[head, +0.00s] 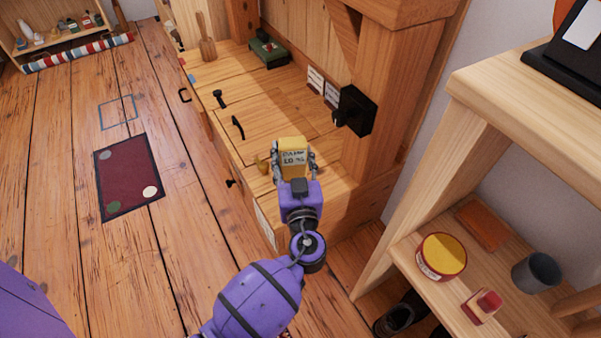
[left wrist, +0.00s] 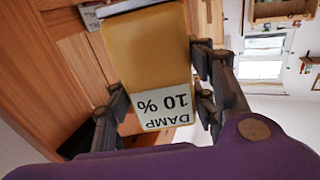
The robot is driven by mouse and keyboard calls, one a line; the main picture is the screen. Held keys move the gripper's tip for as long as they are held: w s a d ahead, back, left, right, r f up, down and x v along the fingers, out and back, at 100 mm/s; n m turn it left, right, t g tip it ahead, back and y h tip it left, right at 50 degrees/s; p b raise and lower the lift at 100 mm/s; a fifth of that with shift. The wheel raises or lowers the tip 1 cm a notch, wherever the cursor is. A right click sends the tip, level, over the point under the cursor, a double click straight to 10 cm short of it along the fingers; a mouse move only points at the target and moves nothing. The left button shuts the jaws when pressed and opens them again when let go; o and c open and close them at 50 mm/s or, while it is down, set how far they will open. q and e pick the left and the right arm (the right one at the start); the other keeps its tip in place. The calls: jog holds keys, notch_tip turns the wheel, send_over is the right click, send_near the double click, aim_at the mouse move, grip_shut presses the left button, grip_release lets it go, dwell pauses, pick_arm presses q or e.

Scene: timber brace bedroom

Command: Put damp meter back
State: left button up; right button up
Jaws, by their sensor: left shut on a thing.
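The damp meter (head: 291,150) is a yellow block with a pale display that reads "DAMP" and a percent figure. My left gripper (head: 293,165) is shut on it, with a finger on each side, and holds it over the near end of the wooden cabinet top (head: 325,182). I cannot tell whether the meter touches the wood. In the left wrist view the damp meter (left wrist: 148,62) fills the space between the fingers of the gripper (left wrist: 160,90), its label upside down and reading "DAMP 10 %". My right gripper is not in view.
A black box (head: 356,110) is fixed on the post beside the cabinet. A green item (head: 268,50) and a wooden paddle (head: 206,42) are at the cabinet's far end. At right, a shelf holds a yellow-topped tin (head: 442,255) and a grey cup (head: 536,271). Floor around the dark red mat (head: 129,180) is open.

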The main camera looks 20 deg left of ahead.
aim_at(300, 175)
pick_arm(q)
jog(key=shift+w+d+f, duration=0.2)
jog(key=shift+d+f, duration=0.45)
jog(key=shift+f, duration=0.1)
notch_tip(300, 175, down, 3)
jog(key=shift+d+f+b, duration=0.1)
jog(key=shift+f+b, duration=0.1)
jog(key=shift+b, duration=0.75)
jog(key=shift+r, duration=0.15)
jog(key=shift+f, duration=0.2)
jog(key=o, duration=0.8)
jog(key=shift+f, duration=0.15)
jog(key=o, duration=0.5)
jog(key=shift+r, duration=0.2)
